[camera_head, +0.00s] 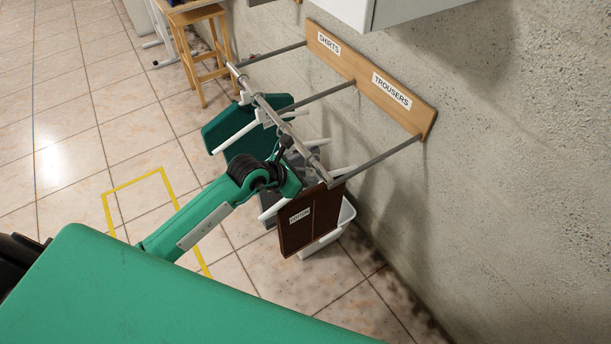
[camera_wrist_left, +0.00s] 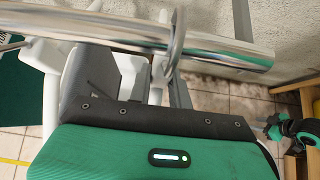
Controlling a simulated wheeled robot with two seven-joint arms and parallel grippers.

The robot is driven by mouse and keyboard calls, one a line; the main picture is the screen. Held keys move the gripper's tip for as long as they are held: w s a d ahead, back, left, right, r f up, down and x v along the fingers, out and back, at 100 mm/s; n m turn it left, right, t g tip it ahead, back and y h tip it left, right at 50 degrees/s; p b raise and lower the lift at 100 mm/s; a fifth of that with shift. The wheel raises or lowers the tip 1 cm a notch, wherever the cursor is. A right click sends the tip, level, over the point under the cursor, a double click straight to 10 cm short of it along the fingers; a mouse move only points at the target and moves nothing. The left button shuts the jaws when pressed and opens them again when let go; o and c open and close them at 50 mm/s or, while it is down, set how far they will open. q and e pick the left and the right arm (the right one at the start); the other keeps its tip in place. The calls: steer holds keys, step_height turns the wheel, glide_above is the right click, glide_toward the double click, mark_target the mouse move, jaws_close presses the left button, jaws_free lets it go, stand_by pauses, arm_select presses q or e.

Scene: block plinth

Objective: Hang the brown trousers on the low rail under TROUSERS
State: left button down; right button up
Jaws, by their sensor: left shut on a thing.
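The brown trousers (camera_head: 311,218), with a white label reading COTTON, hang upright below the near end of the rail (camera_head: 285,127), on the TROUSERS (camera_head: 391,90) side. My left gripper (camera_head: 300,178) is at the top of the trousers, shut on their hanger; its fingertips are largely hidden. In the left wrist view a metal hook (camera_wrist_left: 176,45) is around the shiny rail (camera_wrist_left: 110,27), just beyond my gripper's dark front edge. I cannot tell whether the hook bears the weight. The brown cloth is not clear in that view.
Green garments (camera_head: 240,128) hang on white hangers under SHIRTS (camera_head: 329,43). Grey cloth (camera_head: 303,158) hangs close behind the brown trousers. A white bin (camera_head: 346,214) stands below, near the wall. A wooden stool (camera_head: 202,55) is at the back. Yellow tape marks the open floor.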

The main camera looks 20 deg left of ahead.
arm_select(q)
steer(key=c, duration=1.2)
jaws_free()
